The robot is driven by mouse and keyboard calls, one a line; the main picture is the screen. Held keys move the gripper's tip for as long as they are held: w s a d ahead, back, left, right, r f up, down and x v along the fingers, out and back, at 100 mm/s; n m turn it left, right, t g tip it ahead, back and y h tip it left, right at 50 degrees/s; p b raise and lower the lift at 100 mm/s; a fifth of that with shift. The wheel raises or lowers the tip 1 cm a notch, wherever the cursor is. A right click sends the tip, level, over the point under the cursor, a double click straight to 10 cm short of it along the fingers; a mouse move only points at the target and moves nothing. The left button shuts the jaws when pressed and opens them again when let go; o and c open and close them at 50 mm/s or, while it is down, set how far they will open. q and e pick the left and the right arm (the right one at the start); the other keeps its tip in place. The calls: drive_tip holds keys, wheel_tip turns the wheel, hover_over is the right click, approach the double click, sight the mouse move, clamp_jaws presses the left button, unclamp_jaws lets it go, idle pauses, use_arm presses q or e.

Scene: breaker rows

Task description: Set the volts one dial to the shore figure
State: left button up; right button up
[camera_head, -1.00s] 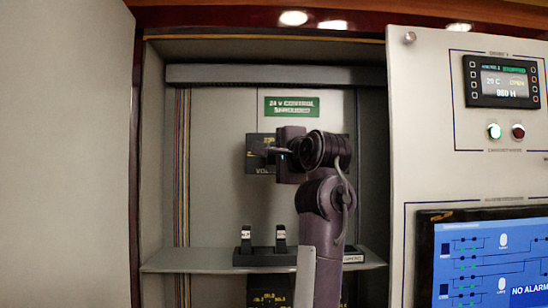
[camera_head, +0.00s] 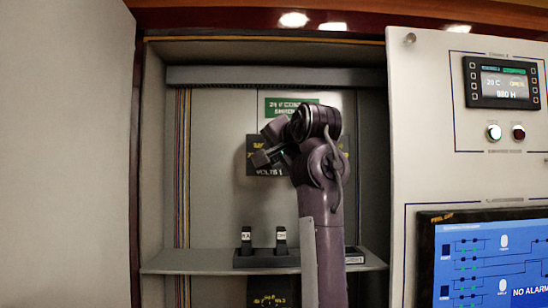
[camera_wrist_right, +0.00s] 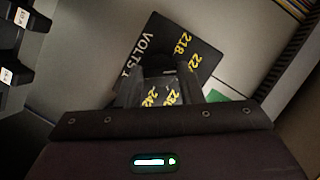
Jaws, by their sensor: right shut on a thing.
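The volts one dial is on a dark plate (camera_head: 265,172) with yellow figures and the label "VOLTS 1", on the cabinet's back wall in the head view. The plate (camera_wrist_right: 150,42) also shows in the right wrist view, where parts of several yellow figures can be read. My right gripper (camera_head: 262,158) is in front of the plate and is turned at a slant. In the right wrist view its fingers (camera_wrist_right: 168,68) are shut on the dial's knob, which they mostly hide. I cannot read which figure the knob points to. My left gripper is not in view.
A shelf (camera_head: 205,262) below carries a black block with two upright levers (camera_head: 263,240). Another dark plate (camera_head: 270,292) is under the shelf. A green sign (camera_head: 285,106) is above the dial. The panel (camera_head: 425,130) with screens stands at the right.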

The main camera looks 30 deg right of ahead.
drive_tip(key=n+g+h, duration=0.1)
drive_tip(key=n, duration=0.1)
drive_tip(key=n+g+h, duration=0.1)
drive_tip(key=n, duration=0.3)
drive_tip(key=shift+w+a+r+g+h, duration=0.15)
drive_tip(key=shift+a+r+g+h, duration=0.1)
drive_tip(key=shift+g+h, duration=0.15)
idle(0.6)
drive_tip(key=o, duration=1)
drive_tip(key=shift+c, duration=0.2)
drive_tip(key=shift+d, duration=0.1)
